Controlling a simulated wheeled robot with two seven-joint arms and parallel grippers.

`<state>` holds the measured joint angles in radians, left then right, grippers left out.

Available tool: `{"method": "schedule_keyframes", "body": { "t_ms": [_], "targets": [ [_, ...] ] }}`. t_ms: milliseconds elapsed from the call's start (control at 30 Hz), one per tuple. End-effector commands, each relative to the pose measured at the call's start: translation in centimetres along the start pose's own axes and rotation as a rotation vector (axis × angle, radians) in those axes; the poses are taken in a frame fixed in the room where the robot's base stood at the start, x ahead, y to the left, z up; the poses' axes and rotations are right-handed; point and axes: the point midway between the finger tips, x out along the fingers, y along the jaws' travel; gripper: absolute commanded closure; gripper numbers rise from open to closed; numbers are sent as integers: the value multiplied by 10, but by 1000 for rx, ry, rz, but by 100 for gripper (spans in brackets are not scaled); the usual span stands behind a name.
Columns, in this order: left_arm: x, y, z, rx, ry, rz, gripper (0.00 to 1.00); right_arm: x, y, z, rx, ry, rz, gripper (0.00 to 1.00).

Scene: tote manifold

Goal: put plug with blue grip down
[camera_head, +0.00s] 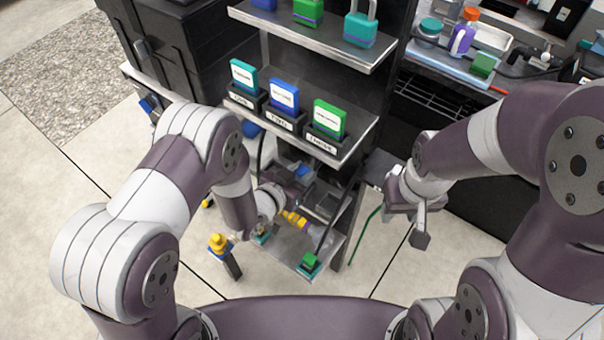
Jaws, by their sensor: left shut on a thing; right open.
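My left gripper (314,196) is shut, low in front of the shelf unit, and small in this view. A small blue piece (302,170) shows at its jaws; this looks like the blue grip of the plug. The rest of the plug is hidden by the gripper, so I cannot tell its tilt or whether it touches anything. My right gripper (406,226) is open and empty, to the right of the shelf unit.
A low shelf (328,250) carries a yellow fitting (295,219), a green block (309,261) and a teal piece (262,235). Above, a shelf (345,146) holds teal, blue and green boxes. A green cable (364,236) hangs right.

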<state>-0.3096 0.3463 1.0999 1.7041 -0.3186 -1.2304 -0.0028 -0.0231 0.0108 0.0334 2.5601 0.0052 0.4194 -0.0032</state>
Motion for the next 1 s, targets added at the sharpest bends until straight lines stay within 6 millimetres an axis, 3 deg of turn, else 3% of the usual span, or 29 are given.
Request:
{"method": "schedule_keyframes", "body": {
  "t_ms": [233, 267, 300, 333, 667, 767, 1000],
  "targets": [
    [1, 0, 3, 0, 0, 0, 100, 3, 0, 0, 0, 0, 0, 57],
    [1, 0, 2, 0, 0, 0, 59, 2, 0, 0, 0, 0, 0, 57],
    [1, 0, 2, 0, 0, 0, 46, 2, 0, 0, 0, 0, 0, 57],
    [1, 0, 2, 0, 0, 0, 43, 2, 0, 0, 0, 0, 0, 57],
    [-2, 0, -5, 0, 1, -1, 43, -4, 0, 0, 0, 0, 0, 57],
    [-15, -1, -3, -1, -1, -2, 43, -5, 0, -1, 0, 0, 0, 57],
    [-71, -1, -4, -3, -1, -4, 43, -15, 0, -2, 0, 0, 0, 57]
  ]
}}
